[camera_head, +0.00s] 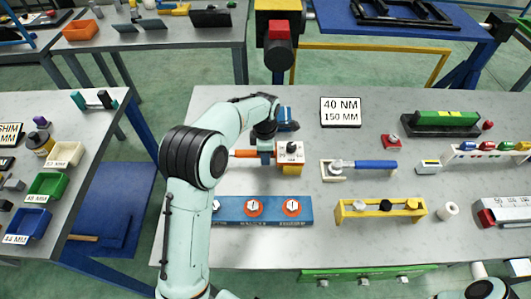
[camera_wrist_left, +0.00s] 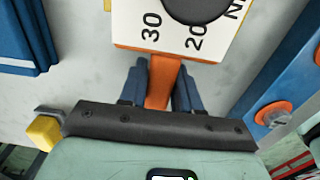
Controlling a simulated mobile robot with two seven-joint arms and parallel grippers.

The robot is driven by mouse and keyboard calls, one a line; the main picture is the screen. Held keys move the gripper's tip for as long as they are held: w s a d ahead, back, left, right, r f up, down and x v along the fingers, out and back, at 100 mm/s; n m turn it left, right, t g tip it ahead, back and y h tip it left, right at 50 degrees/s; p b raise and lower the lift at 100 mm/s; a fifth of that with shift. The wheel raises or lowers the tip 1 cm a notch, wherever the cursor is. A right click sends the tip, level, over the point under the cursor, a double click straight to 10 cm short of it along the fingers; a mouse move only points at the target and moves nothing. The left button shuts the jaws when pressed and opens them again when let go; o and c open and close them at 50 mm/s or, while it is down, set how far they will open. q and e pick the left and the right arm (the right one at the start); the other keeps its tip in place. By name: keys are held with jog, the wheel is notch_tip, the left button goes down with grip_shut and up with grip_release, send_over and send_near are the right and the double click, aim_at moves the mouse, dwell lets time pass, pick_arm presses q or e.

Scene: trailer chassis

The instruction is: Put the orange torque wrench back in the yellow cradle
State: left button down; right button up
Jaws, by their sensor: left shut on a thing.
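The orange torque wrench (camera_head: 243,153) has an orange handle and a white head box with a dark dial and number marks. In the left wrist view the handle (camera_wrist_left: 162,85) runs between the blue fingers to the white box. My left gripper (camera_head: 265,152) is shut on the handle; it also shows in the left wrist view (camera_wrist_left: 160,88). A yellow block (camera_head: 292,170), perhaps the cradle, shows just below the white box. The box covers most of it, and I cannot tell whether they touch. My right gripper is out of view.
A blue wrench (camera_head: 375,165) lies on a cream stand to the right. A blue rack (camera_head: 233,207) with orange knobs and a yellow rack (camera_head: 380,208) stand nearer. A sign (camera_head: 341,112) reads 40 NM, 150 MM. The bench between is bare.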

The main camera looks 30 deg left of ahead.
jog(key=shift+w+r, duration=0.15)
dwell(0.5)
pick_arm(q)
jog(key=shift+c, duration=1.2)
grip_release()
jog(key=shift+r+p, duration=0.75)
jog(key=shift+r, duration=0.75)
jog(key=shift+r+p, duration=1.05)
jog(key=shift+r, duration=1.5)
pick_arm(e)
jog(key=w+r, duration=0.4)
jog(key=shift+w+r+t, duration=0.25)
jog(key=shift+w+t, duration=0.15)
pick_arm(q)
jog(key=shift+f, duration=0.1)
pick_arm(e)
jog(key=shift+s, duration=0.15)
